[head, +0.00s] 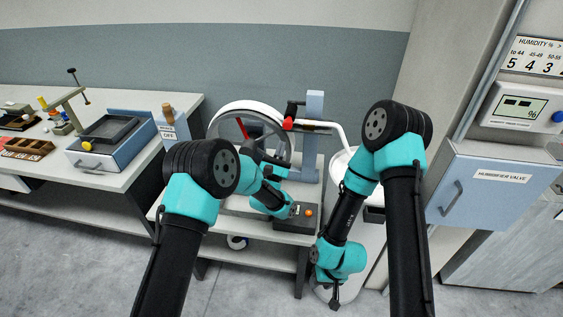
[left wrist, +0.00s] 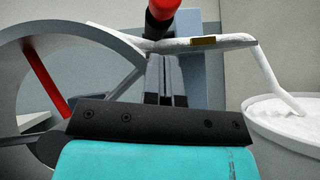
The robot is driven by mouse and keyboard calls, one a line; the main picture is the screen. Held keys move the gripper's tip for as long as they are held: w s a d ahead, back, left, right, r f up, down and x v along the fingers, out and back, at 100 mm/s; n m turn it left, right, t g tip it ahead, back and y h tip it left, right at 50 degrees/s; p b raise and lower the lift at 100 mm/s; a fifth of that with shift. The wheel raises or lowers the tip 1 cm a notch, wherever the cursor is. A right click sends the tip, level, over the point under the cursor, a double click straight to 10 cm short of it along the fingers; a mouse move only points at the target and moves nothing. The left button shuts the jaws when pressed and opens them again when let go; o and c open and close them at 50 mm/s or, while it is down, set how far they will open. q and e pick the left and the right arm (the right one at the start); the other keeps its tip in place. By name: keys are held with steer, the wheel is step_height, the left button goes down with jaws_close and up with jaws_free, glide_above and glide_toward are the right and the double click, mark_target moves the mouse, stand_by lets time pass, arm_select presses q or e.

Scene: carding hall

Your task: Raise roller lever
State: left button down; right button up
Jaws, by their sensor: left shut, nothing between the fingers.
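A lever with a red part (head: 288,124) and a black grip sits at the right of a large white-rimmed wheel (head: 250,106), by a grey-blue post (head: 315,106). In the left wrist view a red end (left wrist: 163,6) with a black cylinder under it shows at the top centre. My left gripper (left wrist: 165,85) is shut and empty, below that black part; I cannot tell whether they touch. In the head view the left wrist is in front of the wheel and partly hides the fingers. My right gripper (head: 335,302) hangs low at the right of the stand, its fingers too small to read.
A control box (head: 296,218) with an orange button sits below the left wrist. A white tub (left wrist: 292,108) stands at the right. A post with an OFF sign (head: 169,134) and wooden knob stands left of the wheel. A humidifier valve cabinet (head: 490,205) is at the right.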

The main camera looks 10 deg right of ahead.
mark_target(286, 129)
arm_select(q)
steer(key=shift+s+d+r, duration=0.1)
steer(key=shift+d+r, duration=0.15)
steer(key=shift+r, duration=0.75)
steer(key=shift+s+d+r, duration=0.1)
steer(key=shift+d+r, duration=0.1)
steer(key=shift+r, duration=0.75)
steer(key=shift+r, duration=0.1)
steer(key=shift+s+r+g+y, duration=0.1)
steer(key=shift+r+g+y, duration=0.25)
steer(key=shift+y, duration=0.15)
